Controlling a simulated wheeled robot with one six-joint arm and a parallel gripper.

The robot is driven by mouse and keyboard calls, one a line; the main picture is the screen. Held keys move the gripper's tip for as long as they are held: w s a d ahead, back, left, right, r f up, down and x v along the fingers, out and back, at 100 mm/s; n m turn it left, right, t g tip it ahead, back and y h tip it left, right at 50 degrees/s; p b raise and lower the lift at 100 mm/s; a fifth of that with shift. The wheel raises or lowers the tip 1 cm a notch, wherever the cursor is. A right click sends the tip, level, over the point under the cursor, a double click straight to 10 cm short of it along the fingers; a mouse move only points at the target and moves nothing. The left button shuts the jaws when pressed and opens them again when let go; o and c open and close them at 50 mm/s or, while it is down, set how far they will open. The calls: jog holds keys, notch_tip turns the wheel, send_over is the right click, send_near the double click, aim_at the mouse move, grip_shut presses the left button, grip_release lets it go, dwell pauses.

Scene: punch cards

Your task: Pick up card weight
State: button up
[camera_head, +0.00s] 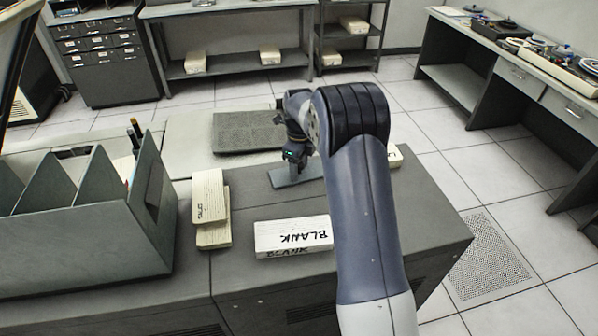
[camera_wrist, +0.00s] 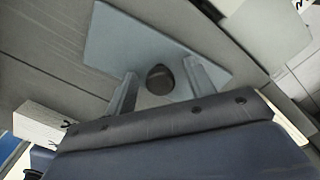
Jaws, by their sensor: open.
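The card weight is a flat blue-grey plate (camera_head: 281,176) lying on the dark cabinet top, partly hidden by my arm in the head view. In the wrist view the plate (camera_wrist: 112,38) shows a round dark knob (camera_wrist: 160,79) on it. My gripper (camera_wrist: 161,68) is open, with one finger on each side of the knob and a gap visible to each finger. In the head view my gripper (camera_head: 297,174) points down over the plate. I cannot tell whether the fingertips touch the plate.
A block of cards marked BLANK (camera_head: 292,237) and stacked card blocks (camera_head: 211,207) stand toward the front. A grey divided rack (camera_head: 150,205) stands at left. A dark textured pad (camera_head: 240,132) lies behind the plate. The cabinet top right of my arm is mostly clear.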

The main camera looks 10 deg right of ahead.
jog(key=shift+c, duration=0.4)
grip_shut()
jog(key=shift+r, duration=0.1)
